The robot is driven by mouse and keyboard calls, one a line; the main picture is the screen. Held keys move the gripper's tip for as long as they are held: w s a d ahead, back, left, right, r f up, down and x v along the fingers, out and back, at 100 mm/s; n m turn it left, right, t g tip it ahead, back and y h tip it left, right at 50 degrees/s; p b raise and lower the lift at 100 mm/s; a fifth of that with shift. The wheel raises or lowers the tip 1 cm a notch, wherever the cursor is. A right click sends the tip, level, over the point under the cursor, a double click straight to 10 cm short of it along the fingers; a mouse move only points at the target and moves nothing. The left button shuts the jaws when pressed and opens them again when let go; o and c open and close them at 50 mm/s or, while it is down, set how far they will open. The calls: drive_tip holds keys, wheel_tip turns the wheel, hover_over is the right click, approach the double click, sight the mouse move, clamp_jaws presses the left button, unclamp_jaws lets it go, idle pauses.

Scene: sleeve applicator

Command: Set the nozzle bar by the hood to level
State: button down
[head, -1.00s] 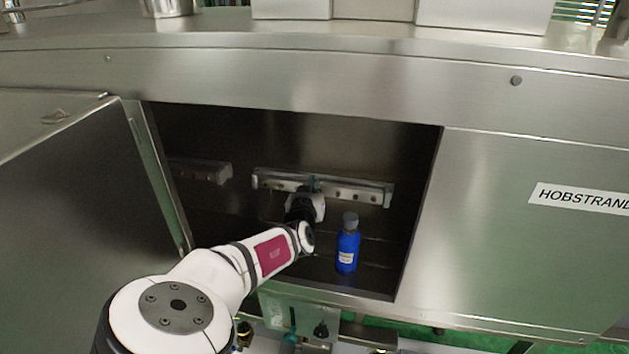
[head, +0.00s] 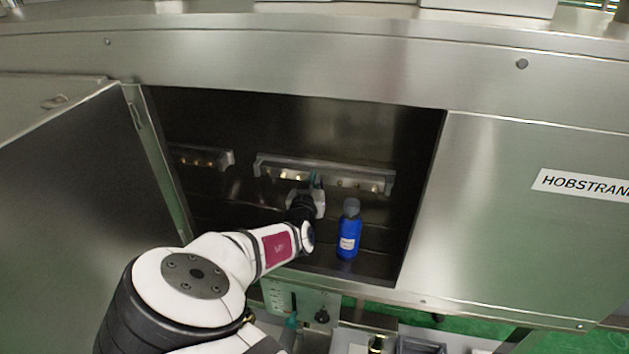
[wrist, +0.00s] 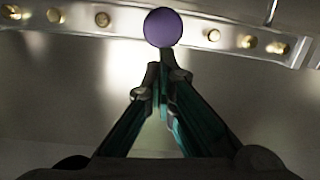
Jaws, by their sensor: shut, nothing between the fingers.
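The nozzle bar (head: 345,170) is a pale metal bar with brass nozzles, mounted across the back of the open cabinet bay. In the wrist view the bar (wrist: 85,18) runs across the top, its nozzles facing me and dropping slightly to the right. A round purple knob (wrist: 163,27) overlaps the bar's middle. My gripper (head: 316,182) reaches into the bay at the bar's middle. In the wrist view its teal fingers (wrist: 160,66) are shut and empty, with the tips at the knob's lower edge; I cannot tell whether they touch it.
A second nozzle bar (head: 200,156) is at the bay's left. A blue bottle (head: 349,232) stands on the bay floor, right of my gripper. An open door (head: 75,190) flanks the left side, and a panel labelled HOBSTRAND (head: 530,250) the right. A control panel (head: 300,300) is below.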

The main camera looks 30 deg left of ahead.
drive_tip(key=shift+s+d+f, duration=0.15)
drive_tip(key=shift+f, duration=0.35)
drive_tip(key=shift+s+d+f, duration=0.15)
drive_tip(key=shift+f, duration=0.35)
drive_tip(key=s+d+r, duration=0.1)
drive_tip(key=s+r, duration=0.2)
drive_tip(key=s, duration=0.3)
drive_tip(key=shift+s+d, duration=0.3)
